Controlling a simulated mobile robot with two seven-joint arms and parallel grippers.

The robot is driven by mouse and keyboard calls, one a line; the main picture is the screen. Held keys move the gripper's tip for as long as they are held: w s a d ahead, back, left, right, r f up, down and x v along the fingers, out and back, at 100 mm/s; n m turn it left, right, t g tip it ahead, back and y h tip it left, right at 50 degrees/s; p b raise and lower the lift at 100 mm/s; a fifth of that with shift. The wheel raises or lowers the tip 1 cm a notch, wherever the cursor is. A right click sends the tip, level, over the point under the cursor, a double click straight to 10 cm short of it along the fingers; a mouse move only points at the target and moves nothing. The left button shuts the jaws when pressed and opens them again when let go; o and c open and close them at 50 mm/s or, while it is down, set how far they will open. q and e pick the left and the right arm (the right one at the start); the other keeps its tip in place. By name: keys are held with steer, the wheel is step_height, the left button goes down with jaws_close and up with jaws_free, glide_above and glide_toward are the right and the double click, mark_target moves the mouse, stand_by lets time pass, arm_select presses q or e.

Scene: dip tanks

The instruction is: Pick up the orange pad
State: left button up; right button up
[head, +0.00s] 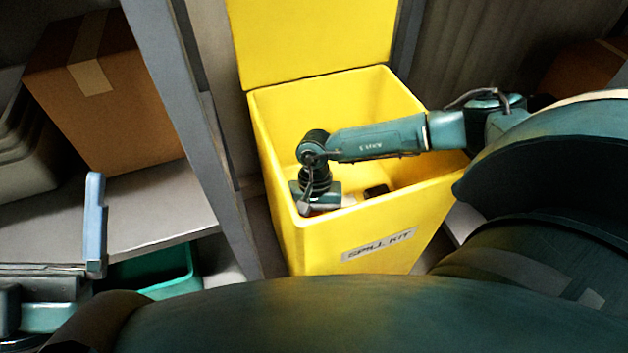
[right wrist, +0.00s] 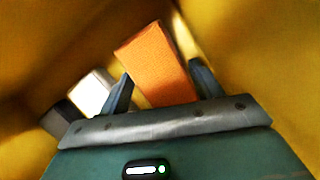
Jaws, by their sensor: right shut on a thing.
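The orange pad (right wrist: 158,58) is a textured orange block in the right wrist view. It lies between the two fingers of my right gripper (right wrist: 161,72), which is shut on it. In the head view this gripper (head: 318,207) is down inside the yellow spill kit bin (head: 372,240), and the pad cannot be made out there. My left gripper (head: 95,225) is at the left edge of the head view, away from the bin. Only one blue-grey finger of it shows clearly, so its opening cannot be judged.
A white block (right wrist: 92,92) and a dark item (right wrist: 61,117) lie beside the pad in the bin. The bin's walls surround my right gripper, and its lid (head: 310,38) stands open. A grey post (head: 200,120), a cardboard box (head: 110,105) and a green bin (head: 165,268) are to the left.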

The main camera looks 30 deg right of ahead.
steer(key=shift+r+p, duration=0.4)
steer(key=shift+r, duration=0.1)
step_height(320, 180, up, 8)
steer(key=p, duration=0.6)
steer(key=shift+f, duration=0.25)
arm_select(q)
steer(key=s+a+f+n+g+y+p, duration=0.2)
steer(key=f+n+g+y+p, duration=0.3)
steer(key=y+p, duration=0.5)
steer(key=shift+s+a+n+g+p, duration=0.2)
steer(key=shift+a+n+g+p, duration=0.35)
steer(key=shift+n+g+p, duration=0.95)
arm_select(e)
steer(key=shift+r+p, duration=0.35)
steer(key=shift+r, duration=9.45)
arm_select(q)
steer(key=shift+t, duration=0.5)
